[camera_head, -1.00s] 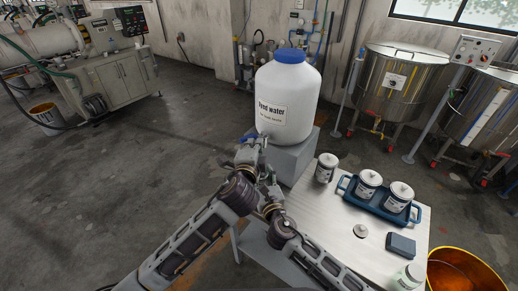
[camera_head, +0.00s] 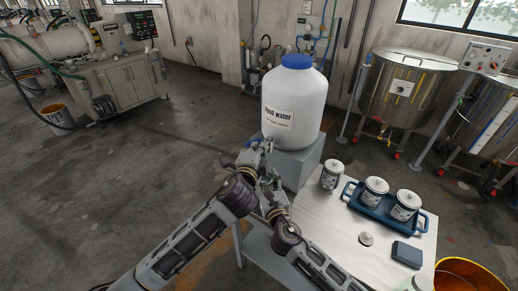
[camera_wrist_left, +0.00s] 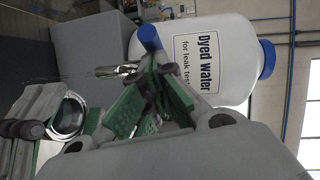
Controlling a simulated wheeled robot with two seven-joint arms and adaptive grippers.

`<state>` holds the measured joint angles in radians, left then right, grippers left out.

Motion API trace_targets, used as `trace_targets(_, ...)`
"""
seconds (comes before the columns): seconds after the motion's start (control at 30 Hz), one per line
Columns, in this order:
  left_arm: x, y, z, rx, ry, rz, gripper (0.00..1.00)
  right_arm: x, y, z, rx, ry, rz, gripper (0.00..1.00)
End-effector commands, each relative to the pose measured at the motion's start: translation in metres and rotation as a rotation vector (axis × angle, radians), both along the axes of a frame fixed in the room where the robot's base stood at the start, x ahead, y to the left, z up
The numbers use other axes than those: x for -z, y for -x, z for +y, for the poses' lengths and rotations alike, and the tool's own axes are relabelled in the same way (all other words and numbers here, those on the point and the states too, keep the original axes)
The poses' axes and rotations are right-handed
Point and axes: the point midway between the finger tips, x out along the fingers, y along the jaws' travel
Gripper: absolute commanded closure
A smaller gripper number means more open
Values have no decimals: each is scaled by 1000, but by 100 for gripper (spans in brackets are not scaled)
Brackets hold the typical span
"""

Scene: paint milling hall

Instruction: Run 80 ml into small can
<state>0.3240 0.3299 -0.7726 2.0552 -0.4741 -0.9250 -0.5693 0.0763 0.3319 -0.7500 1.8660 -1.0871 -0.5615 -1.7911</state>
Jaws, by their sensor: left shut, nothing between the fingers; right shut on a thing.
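The white dyed-water container (camera_head: 300,95) with a blue cap stands on a grey block. Its metal tap (camera_wrist_left: 118,70) and blue lever (camera_wrist_left: 148,38) show in the left wrist view. My left gripper (camera_head: 262,150) is at the tap; its green-padded fingers (camera_wrist_left: 160,90) are shut and empty, close to the lever. A small open metal can (camera_wrist_left: 68,115) is left of these fingers in the wrist view. My right gripper (camera_head: 274,180) is shut, seemingly on this can, and lies low beside the left one. In the head view my arms hide the can. I cannot make out flow or a fill level.
An orange-filled bucket (camera_head: 470,275) stands at the lower right.

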Motion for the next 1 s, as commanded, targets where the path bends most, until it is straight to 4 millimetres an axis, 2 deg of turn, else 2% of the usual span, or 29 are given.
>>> trace_targets(0.57,0,-3,6,58,-1,-1,100,0,0,0,0,0,-1,72)
trace_targets(1.0,-1,-12,18,220,-5,-3,100,0,0,0,0,0,-1,72)
